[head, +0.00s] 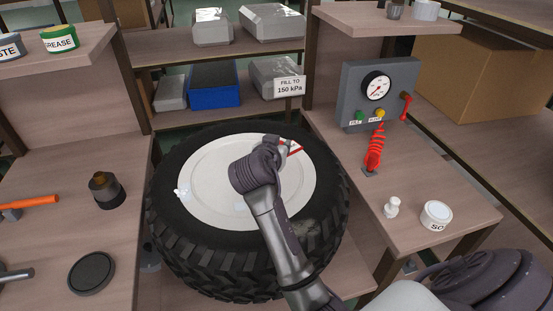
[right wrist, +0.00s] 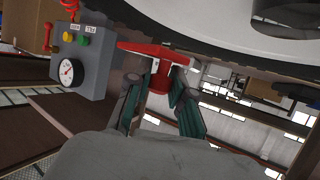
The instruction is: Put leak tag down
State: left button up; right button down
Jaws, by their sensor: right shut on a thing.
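The red leak tag (right wrist: 158,54) is held between the fingers of my right gripper (right wrist: 160,88) in the right wrist view. In the head view, a small red-and-white part of the tag (head: 293,148) shows past my right wrist, over the far right part of the wheel's white disc. The wheel (head: 175,245) lies flat, with a black treaded tyre around the white disc (head: 210,165). My arm hides the fingers in the head view. I cannot tell whether the tag touches the wheel. My left gripper is not in view.
A grey gauge box (head: 355,95) with a coiled red hose (head: 375,150) stands on the right bench, near a white valve piece (head: 392,207) and a white tub (head: 435,215). The left bench holds a dark bottle (head: 107,190) and black disc (head: 91,273). A blue bin (head: 213,95) sits behind.

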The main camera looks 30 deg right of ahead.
jog(key=shift+w+a+f, duration=0.25)
jog(key=shift+w+f, duration=0.25)
notch_tip(320, 180, down, 4)
jog(key=shift+r, duration=0.15)
jog(key=shift+s+f+b, duration=0.15)
jog(key=shift+f+b, duration=0.3)
jog(key=shift+f, duration=0.15)
